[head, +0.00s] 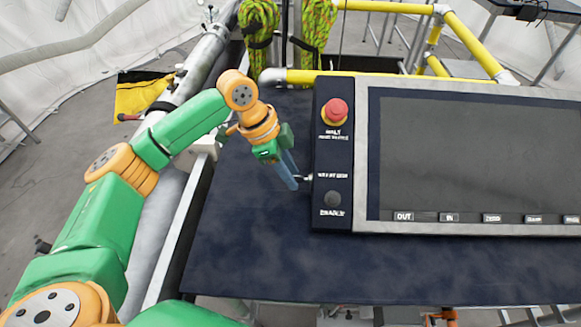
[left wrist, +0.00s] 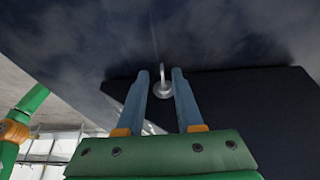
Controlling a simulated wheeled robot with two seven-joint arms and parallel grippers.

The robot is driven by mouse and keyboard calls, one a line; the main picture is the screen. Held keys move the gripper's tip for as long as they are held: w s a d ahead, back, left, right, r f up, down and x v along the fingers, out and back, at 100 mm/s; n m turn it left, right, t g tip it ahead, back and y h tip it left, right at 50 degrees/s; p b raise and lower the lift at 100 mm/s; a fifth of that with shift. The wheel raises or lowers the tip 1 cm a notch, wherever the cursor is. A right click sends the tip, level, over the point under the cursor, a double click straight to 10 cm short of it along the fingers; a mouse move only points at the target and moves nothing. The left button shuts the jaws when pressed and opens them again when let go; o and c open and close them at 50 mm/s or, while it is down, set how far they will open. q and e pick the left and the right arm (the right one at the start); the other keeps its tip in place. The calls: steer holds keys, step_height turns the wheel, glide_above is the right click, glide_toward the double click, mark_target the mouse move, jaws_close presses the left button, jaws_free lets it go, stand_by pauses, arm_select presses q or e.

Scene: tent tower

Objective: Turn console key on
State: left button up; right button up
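The console (head: 334,160) lies on a dark table, with a red stop button, a label and a dark round knob on its left panel. A small silver key (head: 307,177) sticks out of the console's left side. In the left wrist view the key (left wrist: 163,88) shows a ring-shaped head between my fingertips. My left gripper (head: 293,184) is beside the console's left edge, at the key. In the left wrist view the left gripper (left wrist: 160,74) is open, one blue-grey finger on each side of the key, with narrow gaps. My right gripper is not in view.
The console's large dark screen (head: 470,155) fills the right. The dark tabletop (head: 260,255) is clear in front and to the left. Yellow railing (head: 390,78) and green rope (head: 258,35) stand behind. A metal pipe runs along the left.

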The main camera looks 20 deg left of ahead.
arm_select(q)
steer(key=shift+w+a+f, duration=0.1)
steer(key=shift+w+f, duration=0.1)
steer(key=shift+w, duration=0.1)
steer(key=shift+s+r, duration=0.1)
steer(key=shift+s, duration=0.05)
jaws_close()
stand_by(1.0)
